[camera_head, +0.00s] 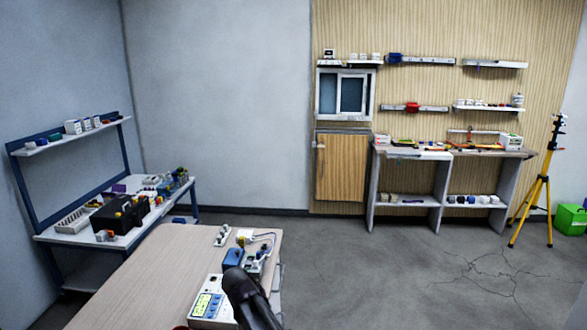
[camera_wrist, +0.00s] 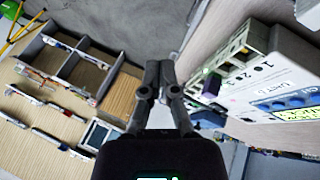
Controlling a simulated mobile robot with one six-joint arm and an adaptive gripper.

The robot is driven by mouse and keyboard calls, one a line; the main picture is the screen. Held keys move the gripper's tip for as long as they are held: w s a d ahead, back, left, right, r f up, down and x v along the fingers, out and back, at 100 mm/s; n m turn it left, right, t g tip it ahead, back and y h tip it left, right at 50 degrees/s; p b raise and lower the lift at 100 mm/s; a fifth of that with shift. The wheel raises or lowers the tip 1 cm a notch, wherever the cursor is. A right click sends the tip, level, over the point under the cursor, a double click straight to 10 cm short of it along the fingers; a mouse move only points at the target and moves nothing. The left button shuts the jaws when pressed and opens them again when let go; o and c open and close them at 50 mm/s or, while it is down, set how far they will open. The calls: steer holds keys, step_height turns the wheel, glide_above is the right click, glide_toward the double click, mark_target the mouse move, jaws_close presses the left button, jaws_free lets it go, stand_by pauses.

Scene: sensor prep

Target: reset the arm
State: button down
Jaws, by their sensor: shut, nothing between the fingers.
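My gripper (camera_wrist: 160,72) shows in the wrist view with its two dark fingers together and nothing between them. In the head view a dark part of my arm (camera_head: 250,300) reaches up over the right side of the near wooden table (camera_head: 135,280). Just left of it on that table is a white instrument (camera_head: 207,303) with a yellow-green display. In the wrist view a white instrument with blue knobs and a lit display (camera_wrist: 285,85) stands to the right of my fingers, apart from them. The rest of my arm is mostly hidden.
Small devices, including a blue one (camera_head: 232,258), stand near the table's right edge. A blue-framed bench (camera_head: 75,238) with a dark toolbox (camera_head: 118,214) is at left. The middle floor is clear.

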steer(key=s+d+m+g+y, duration=0.1)
steer(key=s+d, duration=0.4)
steer(key=d, duration=0.3)
steer(key=s+d+g+y+p, duration=0.1)
steer(key=s+d+g, duration=0.1)
steer(key=s+d, duration=0.3)
steer(key=s+d+m+g+y+p, duration=0.1)
steer(key=s+d, duration=0.4)
steer(key=d, duration=0.7)
steer(key=shift+s+d+m+g+y, duration=0.2)
steer(key=shift+d+m+g+y, duration=0.1)
steer(key=shift+g+y, duration=0.2)
